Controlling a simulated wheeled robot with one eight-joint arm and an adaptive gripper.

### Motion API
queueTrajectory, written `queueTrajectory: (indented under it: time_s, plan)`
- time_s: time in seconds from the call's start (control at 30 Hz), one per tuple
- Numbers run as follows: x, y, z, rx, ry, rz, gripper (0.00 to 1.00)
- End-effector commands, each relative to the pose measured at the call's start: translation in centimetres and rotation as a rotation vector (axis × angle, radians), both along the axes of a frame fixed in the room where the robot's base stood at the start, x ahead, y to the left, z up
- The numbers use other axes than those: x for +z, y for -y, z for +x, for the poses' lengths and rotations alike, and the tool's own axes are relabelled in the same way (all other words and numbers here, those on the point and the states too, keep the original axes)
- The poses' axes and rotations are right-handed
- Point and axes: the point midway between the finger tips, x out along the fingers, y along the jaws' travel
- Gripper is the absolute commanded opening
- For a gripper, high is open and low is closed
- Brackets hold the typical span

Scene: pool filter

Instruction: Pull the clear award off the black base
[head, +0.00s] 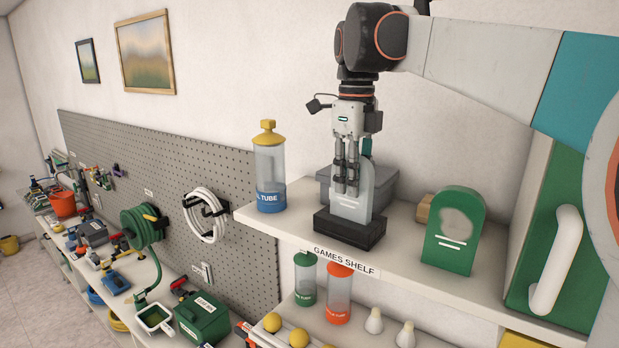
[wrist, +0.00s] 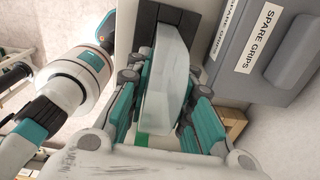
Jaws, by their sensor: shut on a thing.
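The clear award (head: 349,206) is a pale, translucent upright plaque with a rounded top, in the middle of the games shelf. Its lower end meets the black base (head: 350,229); I cannot tell whether there is a gap. My gripper (head: 352,190) points straight down and is shut on the award from above. In the wrist view the award (wrist: 166,85) stands between the two teal-and-grey fingers (wrist: 160,110), with the dark base (wrist: 200,20) beyond it. The fingers hide part of the award's upper portion.
On the games shelf (head: 290,228), a yellow-capped tube (head: 270,170) stands left and a green rounded plaque (head: 454,232) right. A grey spare grips bin (wrist: 270,45) is close behind the award. A green panel with a white handle (head: 556,260) is far right.

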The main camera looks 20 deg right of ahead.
Motion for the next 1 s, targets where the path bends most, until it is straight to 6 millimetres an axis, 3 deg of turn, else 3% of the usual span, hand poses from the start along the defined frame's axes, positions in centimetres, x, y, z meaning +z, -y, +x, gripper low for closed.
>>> queueTrajectory:
  time_s: [0.53, 1.0]
  plan:
    - [1.1, 0.0, 0.0, 0.0, 0.0, 0.0, 0.0]
    - [3.7, 0.0, 0.0, 0.0, 0.0, 0.0, 0.0]
